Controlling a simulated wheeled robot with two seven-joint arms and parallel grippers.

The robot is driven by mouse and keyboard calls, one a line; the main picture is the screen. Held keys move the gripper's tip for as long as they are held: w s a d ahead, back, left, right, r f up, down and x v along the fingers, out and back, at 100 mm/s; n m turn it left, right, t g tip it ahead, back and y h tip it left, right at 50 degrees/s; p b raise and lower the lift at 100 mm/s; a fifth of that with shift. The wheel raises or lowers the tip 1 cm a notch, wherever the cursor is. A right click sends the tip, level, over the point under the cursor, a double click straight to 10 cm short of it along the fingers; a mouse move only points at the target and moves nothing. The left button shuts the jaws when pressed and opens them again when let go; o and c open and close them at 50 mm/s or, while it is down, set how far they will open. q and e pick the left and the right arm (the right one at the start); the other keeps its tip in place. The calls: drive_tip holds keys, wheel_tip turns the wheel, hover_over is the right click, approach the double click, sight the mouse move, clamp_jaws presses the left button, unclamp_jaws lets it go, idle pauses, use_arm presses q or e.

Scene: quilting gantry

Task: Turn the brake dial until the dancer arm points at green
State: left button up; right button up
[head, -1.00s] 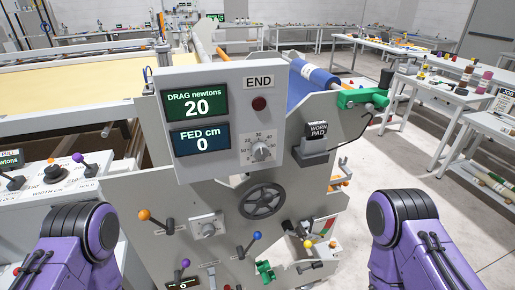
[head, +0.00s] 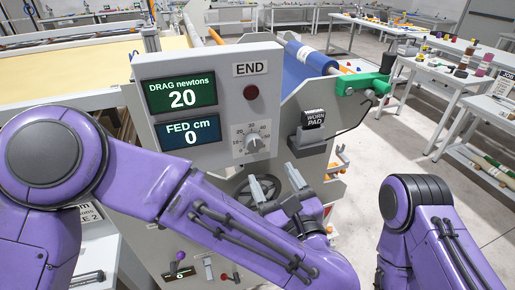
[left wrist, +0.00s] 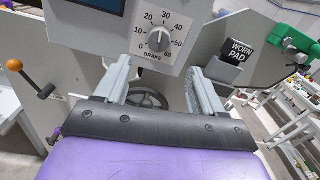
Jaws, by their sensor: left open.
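The brake dial (head: 254,143) is a light knob on the grey panel, below and right of the two displays. In the left wrist view the dial (left wrist: 159,39) has numbers from 0 to 60 and its mark points roughly upward. My left gripper (head: 280,183) is open and empty, below and slightly right of the dial, apart from it. In the left wrist view its two fingers (left wrist: 160,80) stand apart below the dial. The dancer arm cannot be made out; my left arm covers much of the lower panel. My right gripper is out of view.
The drag display (head: 181,97) reads 20 newtons and the fed display (head: 189,136) reads 0 cm. A worn pad box (head: 313,119) stands right of the dial. A dark handwheel (left wrist: 147,103) is behind the fingers.

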sight(255, 146)
use_arm(q)
drive_tip(key=p+x, duration=0.4)
drive_tip(key=x, duration=0.5)
drive_tip(key=shift+w+a, duration=0.15)
drive_tip(key=shift+w, duration=0.15)
drive_tip(key=shift+w+a, duration=0.1)
drive_tip(key=shift+w, duration=0.2)
drive_tip(key=shift+f, duration=0.1)
drive_tip(key=c, duration=1.1)
drive_tip(key=shift+o, duration=0.2)
